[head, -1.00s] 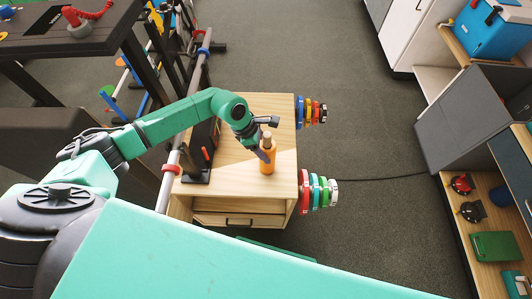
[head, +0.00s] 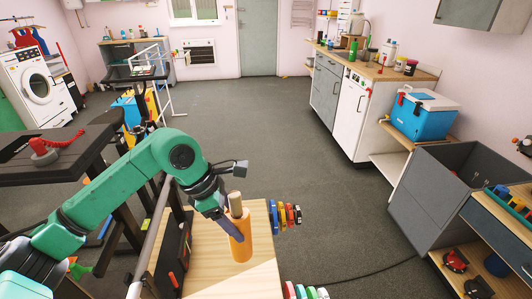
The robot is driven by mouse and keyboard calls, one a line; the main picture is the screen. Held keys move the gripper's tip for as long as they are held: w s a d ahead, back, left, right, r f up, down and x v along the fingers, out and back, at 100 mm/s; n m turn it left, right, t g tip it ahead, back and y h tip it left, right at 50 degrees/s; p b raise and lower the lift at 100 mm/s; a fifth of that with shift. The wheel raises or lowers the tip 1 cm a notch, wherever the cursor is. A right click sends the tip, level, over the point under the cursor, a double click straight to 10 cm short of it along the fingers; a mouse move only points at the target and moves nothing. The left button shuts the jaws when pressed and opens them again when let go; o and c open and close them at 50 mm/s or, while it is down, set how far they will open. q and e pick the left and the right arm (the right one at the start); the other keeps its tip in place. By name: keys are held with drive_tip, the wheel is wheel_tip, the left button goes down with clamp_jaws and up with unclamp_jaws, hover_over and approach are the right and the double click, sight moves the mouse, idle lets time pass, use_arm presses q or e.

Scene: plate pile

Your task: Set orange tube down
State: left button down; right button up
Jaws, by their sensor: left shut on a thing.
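The orange tube (head: 241,249), with a tan cap or top part, stands upright at the wooden cabinet top (head: 196,268). My left gripper (head: 236,232) comes down from the upper left and is shut on the orange tube at its upper left side. The fingers partly cover the tube. I cannot tell whether the tube's base touches the wood. My right gripper is not in view.
Colored discs hang on the cabinet's right side, a far group (head: 285,216) and a near group (head: 303,292). A dark stand (head: 174,255) is at the cabinet's left. Grey floor (head: 340,215) lies clear to the right.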

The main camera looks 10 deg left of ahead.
use_arm(q)
drive_tip(key=shift+s+f+m, duration=0.1)
drive_tip(key=shift+f+m, duration=0.25)
drive_tip(key=shift+m, duration=0.15)
drive_tip(key=s+a+f+m+g+y, duration=0.2)
drive_tip(key=f+m, duration=0.4)
drive_tip(key=m, duration=0.4)
drive_tip(key=s+a+f+m+g+y, duration=0.2)
drive_tip(key=f+m, duration=0.4)
drive_tip(key=m, duration=0.4)
drive_tip(key=shift+s+a+f+g+p, duration=0.3)
drive_tip(key=shift+s+a+g, duration=0.45)
drive_tip(key=shift+a+g, duration=0.05)
drive_tip(key=shift+s, duration=0.1)
